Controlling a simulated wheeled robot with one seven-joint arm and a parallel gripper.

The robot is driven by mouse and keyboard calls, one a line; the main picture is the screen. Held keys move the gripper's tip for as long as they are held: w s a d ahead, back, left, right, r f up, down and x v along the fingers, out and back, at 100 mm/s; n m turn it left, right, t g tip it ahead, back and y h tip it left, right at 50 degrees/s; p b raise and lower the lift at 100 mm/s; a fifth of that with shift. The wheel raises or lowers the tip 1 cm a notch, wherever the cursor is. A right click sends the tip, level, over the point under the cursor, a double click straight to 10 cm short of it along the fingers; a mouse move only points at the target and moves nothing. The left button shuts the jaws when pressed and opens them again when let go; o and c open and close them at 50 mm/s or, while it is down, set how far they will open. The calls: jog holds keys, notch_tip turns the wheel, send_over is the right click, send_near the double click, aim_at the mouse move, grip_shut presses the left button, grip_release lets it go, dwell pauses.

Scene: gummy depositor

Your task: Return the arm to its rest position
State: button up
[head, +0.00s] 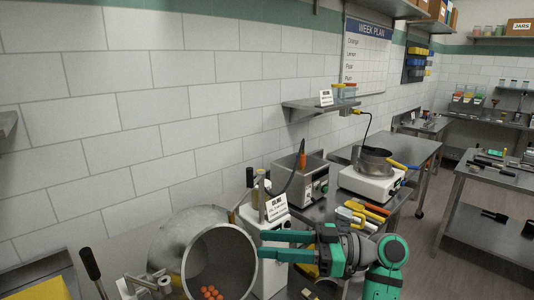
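My green and dark grey arm (383,262) reaches in from the lower right in the head view. My gripper (266,245) points left, in front of a white machine body beside the big metal drum. Its two green fingers are apart, with a gap between them, and nothing shows between them. I cannot tell whether a finger touches the machine. The lower part of my arm is cut off by the bottom edge of the picture.
The open metal drum (184,252) holds several orange-red balls (211,293). A small sign (276,206) stands above the white machine (270,268). Coloured-handled tools (362,214), a metal box (301,180) and a pot (374,162) on a white base stand behind. Open floor lies right.

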jog(key=w+a+f+m+t+h, duration=0.25)
jog(key=f+m+t, duration=0.3)
jog(key=f, duration=0.65)
jog(key=w+a+f+m+t+h, duration=0.1)
jog(key=a+f+m+t+h, duration=0.2)
jog(key=f+m, duration=0.65)
jog(key=s+f+m+t+h, duration=0.2)
jog(key=s+f+h, duration=0.15)
jog(key=f, duration=0.55)
jog(key=s+f+m+t+h, duration=0.15)
jog(key=s+f, duration=0.35)
jog(key=f, duration=0.5)
jog(key=s+d+f+m+h, duration=0.1)
jog(key=s+d+f+h, duration=0.15)
jog(key=s, duration=0.65)
jog(key=s+d+f+m+h, duration=0.1)
jog(key=s+f+h, duration=0.25)
jog(key=s, duration=0.65)
jog(key=s+r+n+t+h, duration=0.1)
jog(key=s+r+n, duration=0.1)
jog(key=s+r, duration=0.4)
jog(key=s+r+n, duration=0.2)
jog(key=s+r, duration=0.3)
jog(key=s, duration=0.5)
jog(key=shift+d+r+t+h, duration=0.25)
jog(key=shift+r+t+h, duration=0.1)
jog(key=shift+t, duration=0.05)
